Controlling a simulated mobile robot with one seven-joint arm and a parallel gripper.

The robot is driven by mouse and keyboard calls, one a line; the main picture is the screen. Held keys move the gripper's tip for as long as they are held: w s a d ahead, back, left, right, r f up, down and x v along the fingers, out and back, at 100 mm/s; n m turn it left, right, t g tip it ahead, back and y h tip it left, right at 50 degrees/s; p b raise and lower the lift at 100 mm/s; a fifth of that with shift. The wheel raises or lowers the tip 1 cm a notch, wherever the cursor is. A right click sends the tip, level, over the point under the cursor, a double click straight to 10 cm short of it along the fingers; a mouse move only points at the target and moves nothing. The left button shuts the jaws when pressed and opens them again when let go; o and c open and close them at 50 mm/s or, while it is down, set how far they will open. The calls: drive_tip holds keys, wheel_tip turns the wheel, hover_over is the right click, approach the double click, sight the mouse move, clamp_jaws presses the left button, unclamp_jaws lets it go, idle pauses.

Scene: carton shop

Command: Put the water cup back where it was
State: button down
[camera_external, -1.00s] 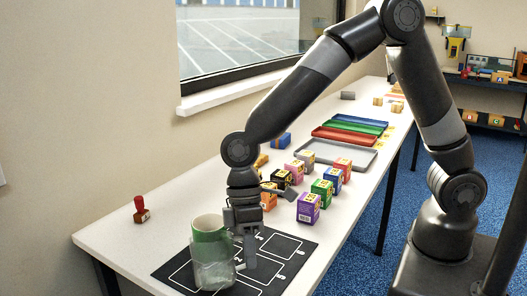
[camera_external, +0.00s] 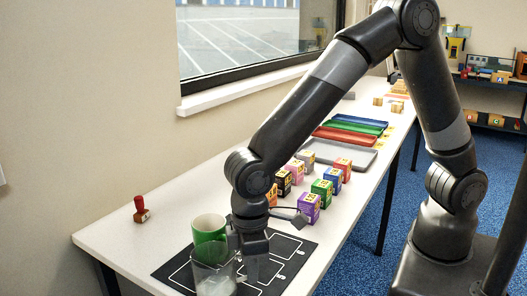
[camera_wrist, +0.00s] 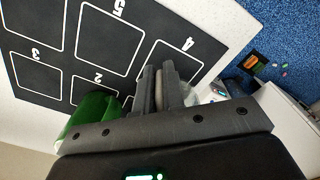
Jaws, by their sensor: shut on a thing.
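A clear glass water cup (camera_external: 214,274) shows in the external view at the front end of the table, in front of the green mug (camera_external: 208,232). My gripper (camera_external: 245,266) is shut on the cup at its right side. The cup looks upright; its bottom is at the picture's lower edge, and I cannot tell whether it touches the mat. In the wrist view, my fingers (camera_wrist: 166,88) close on a thin edge, with part of the cup (camera_wrist: 207,96) to their right. The black mat (camera_external: 288,258) has numbered white outlines, and the mug (camera_wrist: 92,112) shows beside the fingers.
Several coloured cartons (camera_external: 309,208) stand behind my gripper, near the mat. Red, green and blue trays (camera_external: 345,134) and a grey tray (camera_external: 340,152) lie farther back. A red stamp (camera_external: 141,209) stands at the left. The table between stamp and mug is clear.

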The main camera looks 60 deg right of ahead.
wheel_tip(320, 180, up, 14)
drive_tip(key=w+d+m, duration=0.5)
drive_tip(key=w+d, duration=1)
drive_tip(key=d, duration=0.1)
drive_tip(key=w+d+m, duration=0.2)
drive_tip(key=w+d, duration=0.1)
drive_tip(key=d, duration=0.7)
drive_tip(key=w+d+m, duration=0.2)
drive_tip(key=w+d, duration=0.2)
drive_tip(key=d, duration=0.5)
drive_tip(key=w+a+f, duration=0.1)
drive_tip(key=a+f, duration=0.2)
drive_tip(key=w+a+f, duration=0.1)
drive_tip(key=a+f, duration=0.3)
drive_tip(key=w+a+f, duration=0.1)
drive_tip(key=a+f, duration=0.3)
drive_tip(key=shift+w+f, duration=0.1)
drive_tip(key=shift+f, duration=2.15)
